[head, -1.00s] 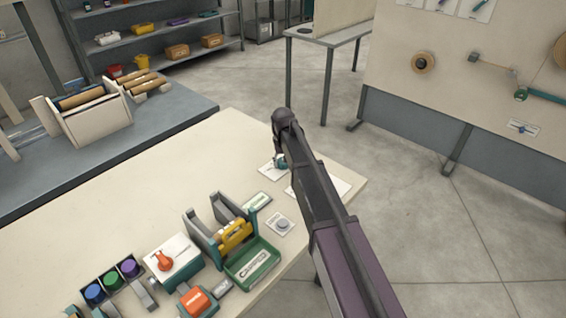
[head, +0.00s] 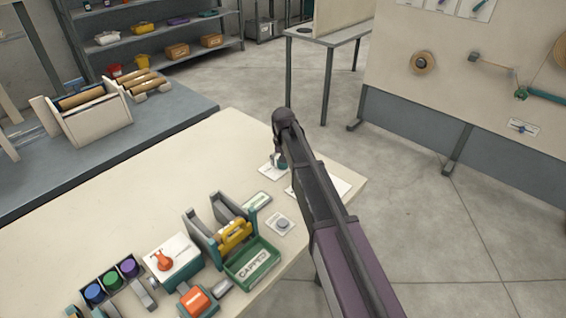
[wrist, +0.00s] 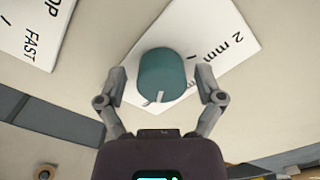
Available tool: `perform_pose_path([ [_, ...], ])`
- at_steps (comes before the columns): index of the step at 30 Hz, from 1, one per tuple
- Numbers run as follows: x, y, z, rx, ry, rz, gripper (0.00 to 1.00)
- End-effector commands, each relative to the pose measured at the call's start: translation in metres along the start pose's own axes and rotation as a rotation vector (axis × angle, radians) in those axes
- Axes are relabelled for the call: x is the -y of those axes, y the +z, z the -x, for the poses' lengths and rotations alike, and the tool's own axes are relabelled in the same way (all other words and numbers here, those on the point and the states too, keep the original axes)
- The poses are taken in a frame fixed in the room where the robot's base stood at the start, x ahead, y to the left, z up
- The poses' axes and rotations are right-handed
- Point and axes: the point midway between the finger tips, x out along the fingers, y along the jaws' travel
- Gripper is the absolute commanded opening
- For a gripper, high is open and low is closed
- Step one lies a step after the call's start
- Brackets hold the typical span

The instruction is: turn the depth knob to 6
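The depth knob (wrist: 160,74) is a teal cylinder on a white card (wrist: 215,62) marked "2 mm" in the wrist view. A short white pointer mark shows at its lower edge; no 6 is legible. My gripper (wrist: 160,72) is open, with one finger on each side of the knob and a visible gap on both sides. In the head view the knob (head: 281,162) is a small teal patch on its card near the table's far right edge, partly hidden by my wrist.
A second card (wrist: 30,30) reading "FAST" lies to the left in the wrist view. Nearer on the cream table (head: 120,205) stand a green tray (head: 252,264) reading "CAPPED", a yellow-handled fixture (head: 235,236), a box with an orange knob (head: 172,258) and coloured caps (head: 110,280).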

Motion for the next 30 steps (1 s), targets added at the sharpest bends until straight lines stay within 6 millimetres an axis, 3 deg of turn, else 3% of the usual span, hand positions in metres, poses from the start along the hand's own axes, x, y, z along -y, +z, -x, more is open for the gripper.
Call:
perform_pose_path([
  [17, 0.0006, -0.0011, 0.0003, -0.002, -0.001, 0.030, 0.92],
  [30, 0.0002, -0.0012, 0.0003, -0.003, -0.001, 0.256, 0.92],
])
